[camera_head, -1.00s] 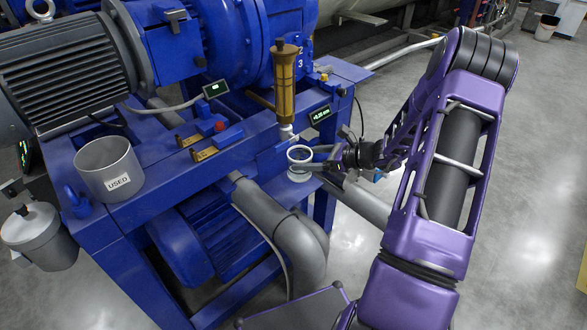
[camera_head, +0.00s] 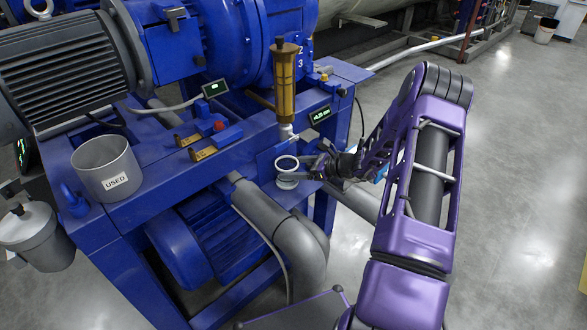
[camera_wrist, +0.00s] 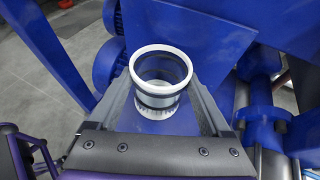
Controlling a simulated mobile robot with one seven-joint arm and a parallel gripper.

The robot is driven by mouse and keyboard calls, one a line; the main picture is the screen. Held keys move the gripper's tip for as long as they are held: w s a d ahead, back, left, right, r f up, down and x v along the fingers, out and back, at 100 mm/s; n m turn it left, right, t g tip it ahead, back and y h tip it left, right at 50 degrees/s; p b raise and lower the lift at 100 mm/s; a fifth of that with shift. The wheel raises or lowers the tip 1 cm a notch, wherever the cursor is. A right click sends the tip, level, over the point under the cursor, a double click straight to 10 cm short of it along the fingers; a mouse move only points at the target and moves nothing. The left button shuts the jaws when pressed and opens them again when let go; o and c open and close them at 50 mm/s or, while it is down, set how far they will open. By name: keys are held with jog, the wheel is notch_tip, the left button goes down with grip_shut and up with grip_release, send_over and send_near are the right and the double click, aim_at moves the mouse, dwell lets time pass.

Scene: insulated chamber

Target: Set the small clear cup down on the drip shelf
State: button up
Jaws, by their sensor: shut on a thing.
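The small clear cup (camera_head: 287,170) has a white rim and is upright at the front right of the blue machine frame. My gripper (camera_head: 302,172) comes in from the right and is shut on the cup. In the wrist view the cup (camera_wrist: 160,78) stands between the two fingers of my gripper (camera_wrist: 160,98). The blue drip shelf (camera_head: 298,191) lies below the cup, and it shows around the cup in the wrist view (camera_wrist: 210,45). I cannot tell whether the cup's base touches the shelf.
A brass-coloured cylinder (camera_head: 284,85) with a spout stands above and behind the cup. A grey bin marked USED (camera_head: 106,168) sits on the frame at left. A thick grey pipe (camera_head: 285,230) bends below the shelf. Small displays (camera_head: 320,115) stand nearby.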

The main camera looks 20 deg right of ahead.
jog(key=shift+f, duration=0.1)
jog(key=o, duration=1.2)
jog(key=shift+c, duration=0.2)
jog(key=shift+d+r, duration=0.1)
jog(key=shift+r, duration=0.15)
jog(key=p+v, duration=0.1)
jog(key=v, duration=1.1)
